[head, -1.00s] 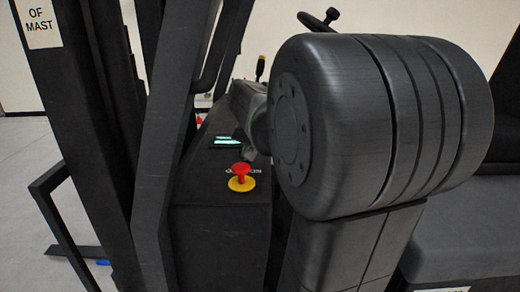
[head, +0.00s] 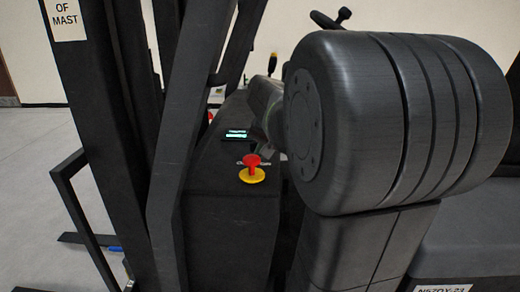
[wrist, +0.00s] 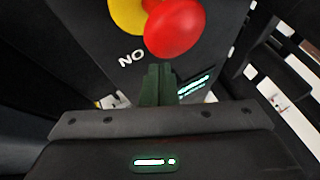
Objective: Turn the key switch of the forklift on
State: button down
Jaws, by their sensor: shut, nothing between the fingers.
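My gripper (wrist: 158,72) shows in the wrist view as two dark green fingers closed together, with nothing between them. The fingertips are over the forklift's dark console panel (wrist: 92,35), beside a printed label (wrist: 131,58) that reads ON upside down. I cannot make out the key switch; the fingers may hide it. In the head view the console (head: 228,210) stands left of my large dark arm link. That link hides most of the gripper there, and the label is only partly readable.
A red mushroom button (head: 252,162) on a yellow base sits at the console's near end; it is close to the fingers in the wrist view (wrist: 174,28). A lit green display (head: 236,134) is beyond it. Dark mast posts (head: 178,140) rise on the left.

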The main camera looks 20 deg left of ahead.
jog(key=shift+s+d+r, duration=0.3)
jog(key=shift+s+r, duration=0.05)
jog(key=shift+s, duration=0.15)
jog(key=shift+s+d+r, duration=0.3)
jog(key=shift+s+r, duration=0.05)
jog(key=shift+s, duration=0.1)
jog(key=s+r+b, duration=0.1)
jog(key=s+r, duration=0.3)
jog(key=r, duration=0.2)
jog(key=shift+s+d+r, duration=0.2)
jog(key=shift+s+r, duration=0.1)
jog(key=shift+w+f, duration=0.1)
jog(key=w+f, duration=0.3)
jog(key=f, duration=0.2)
jog(key=w+f+p, duration=0.1)
jog(key=w+f, duration=0.1)
jog(key=shift+w+a+f, duration=0.2)
jog(key=shift+w+a, duration=0.1)
jog(key=shift+w+a+f, duration=0.2)
jog(key=shift+w+a, duration=0.25)
jog(key=shift+w, duration=0.1)
jog(key=shift+w+a+f, duration=0.15)
jog(key=shift+w+a, duration=0.3)
jog(key=shift+w, duration=0.1)
jog(key=shift+s+d+r, duration=0.1)
jog(key=shift+r, duration=0.1)
